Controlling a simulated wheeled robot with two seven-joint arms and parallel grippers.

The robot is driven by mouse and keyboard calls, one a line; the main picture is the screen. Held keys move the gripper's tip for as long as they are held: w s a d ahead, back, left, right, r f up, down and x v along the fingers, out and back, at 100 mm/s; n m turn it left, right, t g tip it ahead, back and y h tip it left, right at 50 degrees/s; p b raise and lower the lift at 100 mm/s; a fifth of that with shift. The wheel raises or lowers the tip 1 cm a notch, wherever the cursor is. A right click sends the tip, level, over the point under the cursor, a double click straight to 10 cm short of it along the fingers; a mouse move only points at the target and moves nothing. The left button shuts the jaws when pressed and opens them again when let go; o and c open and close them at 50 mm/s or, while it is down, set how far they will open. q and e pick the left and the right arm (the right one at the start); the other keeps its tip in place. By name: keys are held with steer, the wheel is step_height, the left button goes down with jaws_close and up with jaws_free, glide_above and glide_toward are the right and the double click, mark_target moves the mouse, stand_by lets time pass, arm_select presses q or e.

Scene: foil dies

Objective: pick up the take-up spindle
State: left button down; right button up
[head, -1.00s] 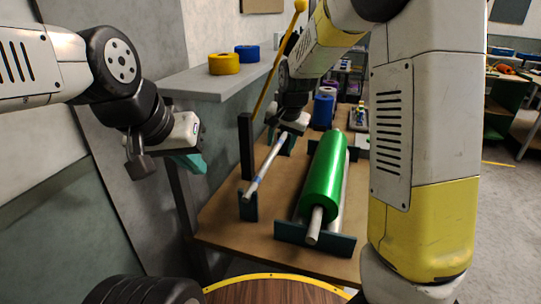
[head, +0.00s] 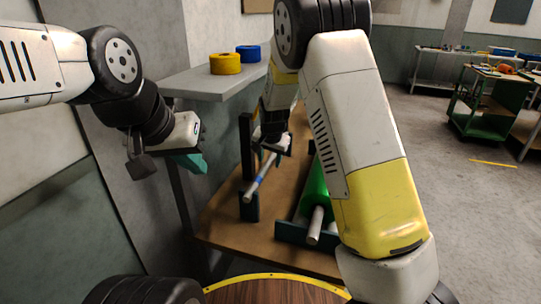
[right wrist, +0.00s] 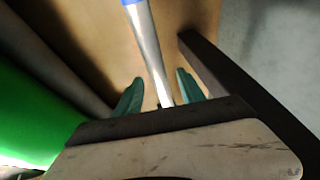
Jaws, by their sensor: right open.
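The take-up spindle (head: 257,183) is a thin pale rod with a blue band. Its near end rests at a dark upright holder (head: 249,207) on the bench. My right gripper (head: 271,152) is over the spindle's farther part. In the right wrist view, the spindle (right wrist: 147,45) runs between the open teal fingers of that gripper (right wrist: 158,88), with gaps on both sides. The palm hides the rest of the rod. My left gripper (head: 190,162) hangs empty, left of the bench; its finger opening is unclear.
A green foil roll (head: 315,183) lies on its own rod right of the spindle, partly hidden by my right arm. It also shows in the right wrist view (right wrist: 35,115). A grey shelf (head: 205,83) carries yellow (head: 224,64) and blue (head: 247,53) rolls. Brown bench top (head: 222,225) is clear in front.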

jaws_close()
steer(key=shift+r, duration=0.1)
stand_by(1.3)
